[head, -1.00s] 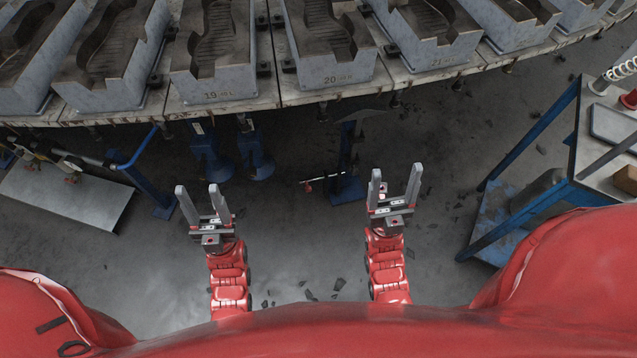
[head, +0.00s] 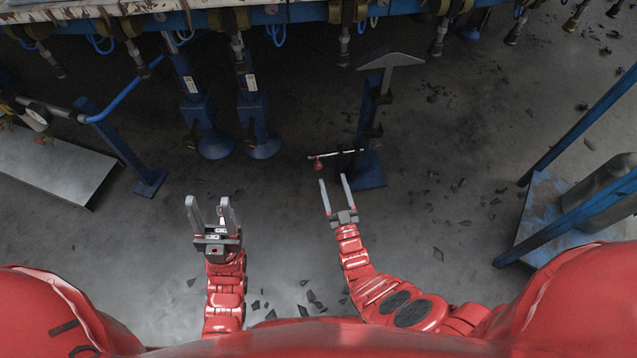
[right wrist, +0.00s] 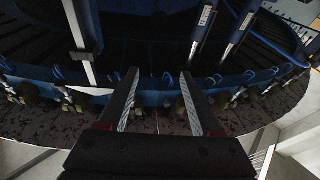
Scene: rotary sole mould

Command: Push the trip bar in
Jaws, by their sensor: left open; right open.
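A blue post (head: 369,130) with a grey wedge-shaped head (head: 391,61) stands in front of the mould table. A thin pale bar with a red end (head: 319,163) sticks out low from this post towards the left; I cannot tell for sure which part is the trip bar. My right gripper (head: 334,180) is open and empty. In the head view its fingertips appear just below the thin bar, with no contact visible. Its two fingers also show in the right wrist view (right wrist: 160,100) with nothing between them. My left gripper (head: 208,203) is open and empty, farther left.
The mould table's edge (head: 290,14) crosses the top, with several fittings hanging beneath. Two blue posts (head: 200,120) stand left of centre. Dark scraps lie on the floor.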

